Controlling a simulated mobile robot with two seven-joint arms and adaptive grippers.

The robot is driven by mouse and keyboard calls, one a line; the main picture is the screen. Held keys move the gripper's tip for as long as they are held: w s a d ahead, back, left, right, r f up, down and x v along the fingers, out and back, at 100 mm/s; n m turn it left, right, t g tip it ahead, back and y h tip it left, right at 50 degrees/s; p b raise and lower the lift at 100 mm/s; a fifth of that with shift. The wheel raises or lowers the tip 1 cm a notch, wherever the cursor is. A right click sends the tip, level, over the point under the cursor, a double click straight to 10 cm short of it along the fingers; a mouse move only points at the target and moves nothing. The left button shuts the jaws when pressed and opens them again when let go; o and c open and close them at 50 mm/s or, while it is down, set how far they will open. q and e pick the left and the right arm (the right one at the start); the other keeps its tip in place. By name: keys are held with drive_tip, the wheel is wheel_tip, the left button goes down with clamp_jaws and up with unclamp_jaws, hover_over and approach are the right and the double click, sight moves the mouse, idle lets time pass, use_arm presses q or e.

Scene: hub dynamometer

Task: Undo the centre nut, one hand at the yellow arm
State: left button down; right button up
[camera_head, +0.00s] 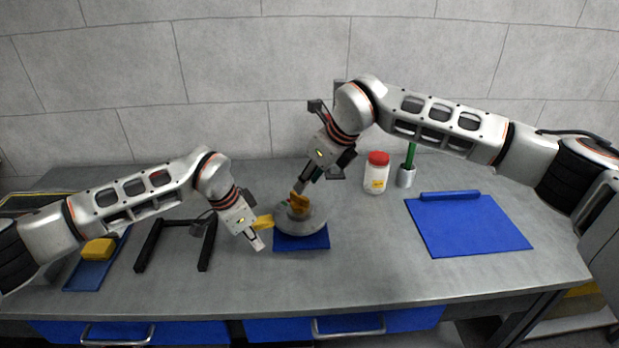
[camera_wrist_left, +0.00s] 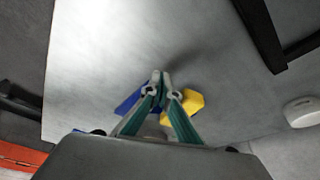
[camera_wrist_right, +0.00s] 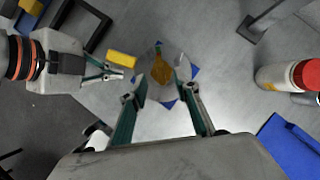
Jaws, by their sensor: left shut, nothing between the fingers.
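A round grey hub (camera_head: 301,222) stands on a blue base plate (camera_head: 315,241) in the middle of the bench. An orange-yellow centre nut (camera_head: 299,203) is on top; it also shows in the right wrist view (camera_wrist_right: 160,66). The yellow arm (camera_head: 263,221) sticks out from the hub's left side. My left gripper (camera_head: 260,244) is shut and empty, just beside the yellow arm; whether they touch is unclear. In the left wrist view the yellow arm (camera_wrist_left: 188,107) is partly behind the fingers. My right gripper (camera_wrist_right: 164,82) is open above the hub, its fingers apart on either side of the nut.
A white jar with a red lid (camera_head: 377,175) and a grey cup with a green-handled tool (camera_head: 406,177) stand behind right. A blue mat (camera_head: 465,228) lies right. A black stand (camera_head: 205,243) and a blue tray (camera_head: 84,275) with a yellow block (camera_head: 98,249) are left.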

drive_tip(key=shift+x, duration=3.25)
clamp_jaws()
drive_tip(key=n+g+y, duration=0.1)
drive_tip(key=n+g, duration=0.1)
drive_tip(key=n, duration=0.3)
drive_tip(key=shift+n+g+y, duration=0.3)
drive_tip(key=shift+n+g, duration=0.8)
drive_tip(key=shift+n, duration=1)
use_arm(q)
drive_tip(key=shift+w, duration=0.15)
